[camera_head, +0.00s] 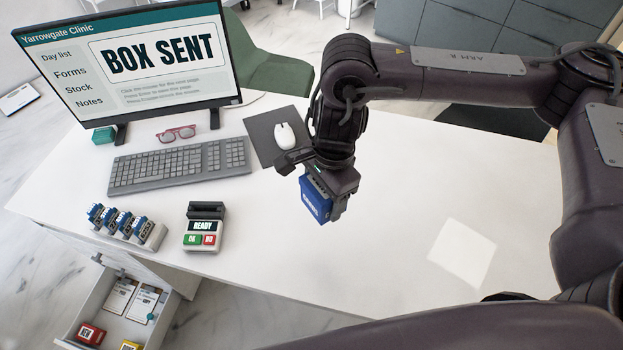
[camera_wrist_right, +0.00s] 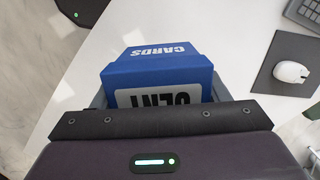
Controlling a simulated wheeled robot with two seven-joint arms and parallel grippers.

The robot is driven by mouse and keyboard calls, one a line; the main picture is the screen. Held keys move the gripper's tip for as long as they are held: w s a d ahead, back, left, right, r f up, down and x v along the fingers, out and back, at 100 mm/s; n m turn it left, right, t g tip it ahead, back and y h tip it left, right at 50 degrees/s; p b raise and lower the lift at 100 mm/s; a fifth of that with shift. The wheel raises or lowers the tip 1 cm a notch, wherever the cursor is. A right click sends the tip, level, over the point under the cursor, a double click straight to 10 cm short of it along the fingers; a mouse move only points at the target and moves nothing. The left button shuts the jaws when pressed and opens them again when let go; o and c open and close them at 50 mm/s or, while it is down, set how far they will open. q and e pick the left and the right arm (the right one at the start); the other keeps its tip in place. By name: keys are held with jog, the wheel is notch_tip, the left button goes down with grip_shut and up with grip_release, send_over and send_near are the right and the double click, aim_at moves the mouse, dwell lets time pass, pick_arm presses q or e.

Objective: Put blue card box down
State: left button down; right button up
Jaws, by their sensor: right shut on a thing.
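The blue card box (camera_head: 316,199) is held in my right gripper (camera_head: 330,205) over the white desk (camera_head: 400,230), to the right of the card reader. In the right wrist view the box (camera_wrist_right: 158,75) sits between the jaws of the gripper (camera_wrist_right: 160,105), with "CARDS" on one face and part of a white label showing. The gripper is shut on the box. Whether the box's underside touches the desk, I cannot tell. My left gripper is not in view.
A mouse (camera_head: 285,134) on a dark mat (camera_head: 264,142), a keyboard (camera_head: 180,167), a card reader (camera_head: 205,228) and a row of blue-topped items (camera_head: 125,224) stand to the left. An open drawer (camera_head: 95,290) is below the desk edge.

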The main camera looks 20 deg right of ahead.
jog(key=shift+s+a+f+m, duration=0.15)
jog(key=shift+a+f+m, duration=0.2)
jog(key=shift+f, duration=0.3)
notch_tip(320, 180, down, 15)
jog(key=b, duration=0.2)
jog(key=shift+s+d+f+b, duration=0.1)
jog(key=shift+f+b, duration=0.05)
jog(key=shift+b, duration=0.2)
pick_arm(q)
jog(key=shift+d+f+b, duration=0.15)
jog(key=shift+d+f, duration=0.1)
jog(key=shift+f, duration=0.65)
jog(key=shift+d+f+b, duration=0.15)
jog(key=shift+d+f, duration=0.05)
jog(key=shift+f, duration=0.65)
pick_arm(e)
jog(key=shift+f, duration=2.15)
jog(key=shift+f+b, duration=0.2)
jog(key=shift+b, duration=0.1)
jog(key=o, duration=1.1)
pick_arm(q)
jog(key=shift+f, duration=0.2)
pick_arm(e)
jog(key=shift+r, duration=0.1)
